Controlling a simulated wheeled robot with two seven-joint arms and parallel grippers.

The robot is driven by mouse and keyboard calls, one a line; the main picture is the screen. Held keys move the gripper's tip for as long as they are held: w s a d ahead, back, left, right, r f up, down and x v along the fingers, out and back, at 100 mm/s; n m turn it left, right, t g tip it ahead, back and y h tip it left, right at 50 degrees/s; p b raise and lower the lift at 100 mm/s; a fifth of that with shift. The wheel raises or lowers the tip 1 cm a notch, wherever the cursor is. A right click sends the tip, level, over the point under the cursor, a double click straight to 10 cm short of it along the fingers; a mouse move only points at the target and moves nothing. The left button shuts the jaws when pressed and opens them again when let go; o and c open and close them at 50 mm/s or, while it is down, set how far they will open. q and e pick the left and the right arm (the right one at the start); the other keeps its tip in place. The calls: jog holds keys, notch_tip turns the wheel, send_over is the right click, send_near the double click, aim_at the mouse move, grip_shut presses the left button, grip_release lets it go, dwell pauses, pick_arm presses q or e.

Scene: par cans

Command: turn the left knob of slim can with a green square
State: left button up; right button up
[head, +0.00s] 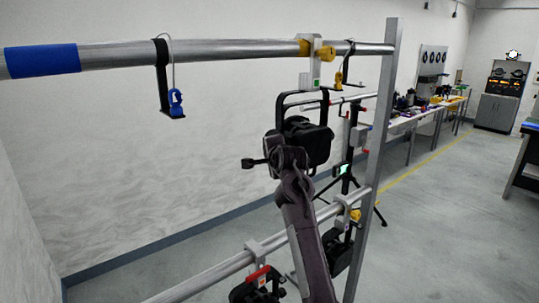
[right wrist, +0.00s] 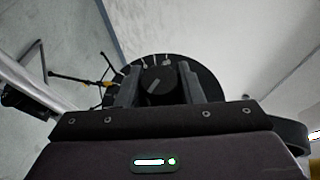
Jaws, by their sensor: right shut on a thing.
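The slim black can (head: 312,145) hangs in its yoke from the upper pipe. Its pale clamp (head: 316,70) carries a small green square (head: 316,82). A dark side knob (head: 248,163) sticks out at the can's left. My right gripper (head: 288,158) is up against the near side of the can and partly hides it. In the right wrist view, a round dark knob (right wrist: 158,84) with a pale pointer line sits between the fingers, in front of a round black face (right wrist: 210,82) with pale marks. The fingers are shut on this knob. My left gripper is not in view.
The upper pipe (head: 230,50) and lower pipe (head: 215,275) join a grey upright (head: 376,150) at the right. Open floor lies right of the upright.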

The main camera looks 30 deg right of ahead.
jog(key=n+g, duration=0.1)
jog(key=g, duration=0.3)
jog(key=shift+d+y, duration=0.1)
jog(key=shift+y, duration=0.2)
jog(key=n+g, duration=0.1)
jog(key=g, duration=0.3)
jog(key=shift+s+g, duration=0.1)
jog(key=shift+g, duration=0.2)
jog(key=shift+f, duration=0.1)
jog(key=o, duration=1)
